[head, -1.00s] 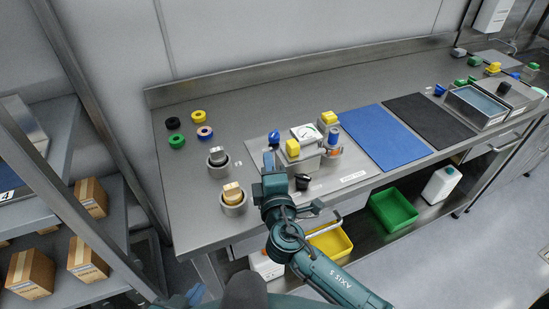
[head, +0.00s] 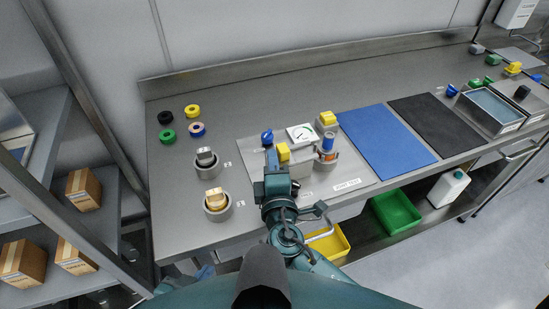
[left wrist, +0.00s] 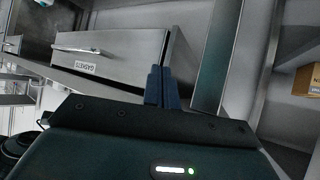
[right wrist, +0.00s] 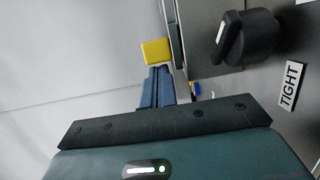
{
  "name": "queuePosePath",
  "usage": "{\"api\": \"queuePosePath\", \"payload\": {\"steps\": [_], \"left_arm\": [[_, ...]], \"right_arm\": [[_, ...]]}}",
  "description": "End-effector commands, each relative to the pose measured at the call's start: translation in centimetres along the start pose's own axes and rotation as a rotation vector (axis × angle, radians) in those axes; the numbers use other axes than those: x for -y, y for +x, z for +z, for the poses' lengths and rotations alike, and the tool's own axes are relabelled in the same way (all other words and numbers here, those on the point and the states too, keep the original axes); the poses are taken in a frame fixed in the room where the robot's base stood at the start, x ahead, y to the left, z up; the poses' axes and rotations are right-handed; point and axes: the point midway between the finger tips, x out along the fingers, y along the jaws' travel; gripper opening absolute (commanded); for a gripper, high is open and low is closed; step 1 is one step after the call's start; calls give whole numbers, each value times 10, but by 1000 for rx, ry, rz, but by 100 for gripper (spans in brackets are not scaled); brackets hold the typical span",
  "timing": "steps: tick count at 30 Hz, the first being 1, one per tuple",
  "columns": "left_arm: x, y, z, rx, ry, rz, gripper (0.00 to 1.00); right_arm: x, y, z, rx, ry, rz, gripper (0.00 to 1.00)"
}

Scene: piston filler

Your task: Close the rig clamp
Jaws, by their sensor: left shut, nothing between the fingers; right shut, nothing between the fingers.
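The rig plate (head: 345,172) lies on the bench and carries a metal box with a white dial gauge (head: 301,133), a yellow block (head: 283,152) and a blue knob (head: 267,137). In the right wrist view, a black knob (right wrist: 252,38) with a white mark stands beside a "TIGHT" label (right wrist: 290,86); my arm largely covers that area in the head view. My right gripper (head: 271,157) is shut and empty over the rig's left side; its fingers also show in the right wrist view (right wrist: 159,80). My left gripper (left wrist: 162,82) is shut and empty, low before a "GASKETS" drawer (left wrist: 110,52).
Two round holders with a silver (head: 205,157) and a golden piece (head: 215,199) stand left of the rig. Blue (head: 385,140) and black mats (head: 428,125) are right. Yellow (head: 328,243) and green bins (head: 396,211) sit below; a shelf rack is left.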

Motion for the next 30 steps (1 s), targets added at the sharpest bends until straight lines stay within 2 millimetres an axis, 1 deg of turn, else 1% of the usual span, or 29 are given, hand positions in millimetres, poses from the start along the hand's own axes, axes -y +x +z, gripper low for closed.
{"api": "queuePosePath", "payload": {"steps": [11,14,16,19,30], "left_arm": [[1,0,0,-1,0,-2,0],[1,1,0,-3,1,-2,0],[2,2,-1,-5,1,-2,0],[2,3,-1,-7,2,-2,0],[1,2,-4,-11,2,-1,0]], "right_arm": [[0,0,2,1,0,0,0],[1,3,14,2,-2,0,0],[1,6,24,3,-2,0,0],[0,8,34,1,-1,1,0],[0,9,33,0,0,1,0]]}}
